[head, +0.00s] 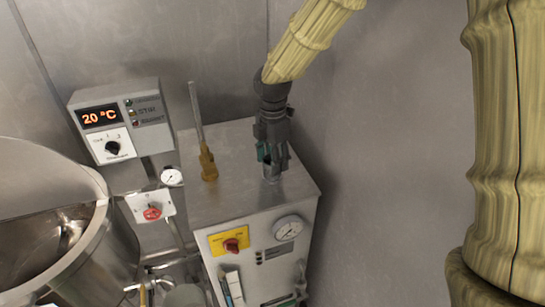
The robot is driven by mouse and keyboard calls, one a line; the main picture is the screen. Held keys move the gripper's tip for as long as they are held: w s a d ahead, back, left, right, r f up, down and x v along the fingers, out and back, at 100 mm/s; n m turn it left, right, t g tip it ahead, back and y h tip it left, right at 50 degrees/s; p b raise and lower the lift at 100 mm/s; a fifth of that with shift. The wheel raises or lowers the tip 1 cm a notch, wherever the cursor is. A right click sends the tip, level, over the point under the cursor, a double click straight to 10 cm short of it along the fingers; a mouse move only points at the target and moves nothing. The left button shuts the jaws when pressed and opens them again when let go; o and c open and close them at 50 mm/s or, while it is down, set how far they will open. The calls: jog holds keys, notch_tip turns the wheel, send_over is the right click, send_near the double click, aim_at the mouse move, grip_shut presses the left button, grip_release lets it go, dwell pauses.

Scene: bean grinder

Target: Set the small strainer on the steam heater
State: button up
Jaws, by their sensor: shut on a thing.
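A grey metal cabinet, which I take to be the steam heater (230,205), stands in the middle of the head view, with a flat top, a gauge and a red knob on a yellow plate. My gripper (271,163) points down over the right back part of its top. It is shut on a small grey metal piece, which I take to be the small strainer (272,177). The fingers hide most of the strainer. Its lower end appears at or just above the cabinet top; I cannot tell whether it touches.
An amber fitting with a thin upright rod (207,162) stands on the cabinet top, left of my gripper. A control box (152,108) reading 20 °C is on the back wall. A large steel vessel (103,235) is at lower left. A bare wall is close on the right.

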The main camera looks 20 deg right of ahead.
jog(key=shift+f, duration=0.15)
jog(key=o, duration=1.1)
jog(key=shift+c, duration=0.2)
notch_tip(320, 180, up, 8)
jog(key=b, duration=0.3)
jog(key=shift+f, duration=0.15)
